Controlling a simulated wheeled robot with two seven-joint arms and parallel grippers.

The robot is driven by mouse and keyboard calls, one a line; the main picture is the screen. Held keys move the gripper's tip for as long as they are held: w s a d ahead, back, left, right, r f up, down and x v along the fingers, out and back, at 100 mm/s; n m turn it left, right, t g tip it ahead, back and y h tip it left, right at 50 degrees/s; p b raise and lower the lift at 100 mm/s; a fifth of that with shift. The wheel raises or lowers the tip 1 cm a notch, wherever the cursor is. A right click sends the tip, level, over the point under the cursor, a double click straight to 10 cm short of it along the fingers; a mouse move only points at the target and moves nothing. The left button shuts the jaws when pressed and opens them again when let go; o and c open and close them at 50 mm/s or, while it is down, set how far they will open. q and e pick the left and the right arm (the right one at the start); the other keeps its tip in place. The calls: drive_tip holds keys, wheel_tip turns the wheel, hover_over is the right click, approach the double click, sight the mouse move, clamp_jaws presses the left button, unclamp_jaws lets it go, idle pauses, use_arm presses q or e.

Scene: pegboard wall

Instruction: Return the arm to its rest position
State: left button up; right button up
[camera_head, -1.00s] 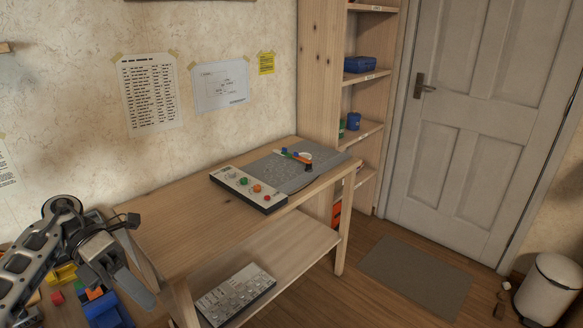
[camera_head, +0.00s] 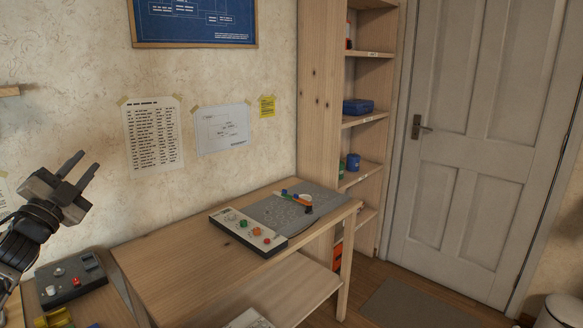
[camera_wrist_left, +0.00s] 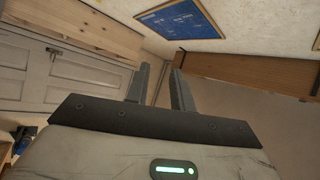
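My left gripper (camera_head: 84,167) is raised at the left of the head view, in front of the wall, with its fingers pointing up and to the right. The two fingers stand apart with nothing between them. In the left wrist view the fingers (camera_wrist_left: 160,84) also show a gap and hold nothing. The left arm comes in from the left edge below the gripper. My right arm and gripper are not in view.
A wooden table (camera_head: 175,265) holds a grey mat (camera_head: 270,211) and a panel with coloured knobs (camera_head: 247,233). A dark control box (camera_head: 72,281) sits low at the left. A shelf (camera_head: 322,130) and a door (camera_head: 475,150) stand at the right. Space around the raised gripper looks clear.

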use_arm(q)
drive_tip(key=a+f+n+g+y, duration=0.6)
drive_tip(key=a+f+n+y, duration=0.3)
drive_tip(key=n, duration=0.3)
drive_tip(key=s+d+f+m+g+h, duration=0.1)
drive_tip(key=s+d+f+h, duration=0.15)
drive_tip(key=d+f, duration=0.55)
drive_tip(key=s+d+f+m+g+h, duration=0.1)
drive_tip(key=s+d+f+h, duration=0.15)
drive_tip(key=d+f, duration=0.6)
drive_tip(key=s+d+f+g+h, duration=0.2)
drive_tip(key=s+d+f, duration=0.7)
drive_tip(key=s+f, duration=0.3)
drive_tip(key=s+d+f+n+g, duration=0.1)
drive_tip(key=s+d+f, duration=0.1)
drive_tip(key=s+d, duration=0.3)
drive_tip(key=s+d+f+n+g+h, duration=0.1)
drive_tip(key=s+d, duration=0.4)
drive_tip(key=s, duration=0.6)
drive_tip(key=shift+s+d+f+g+h, duration=0.2)
drive_tip(key=shift+s+f+g+h, duration=0.15)
drive_tip(key=shift+f, duration=0.4)
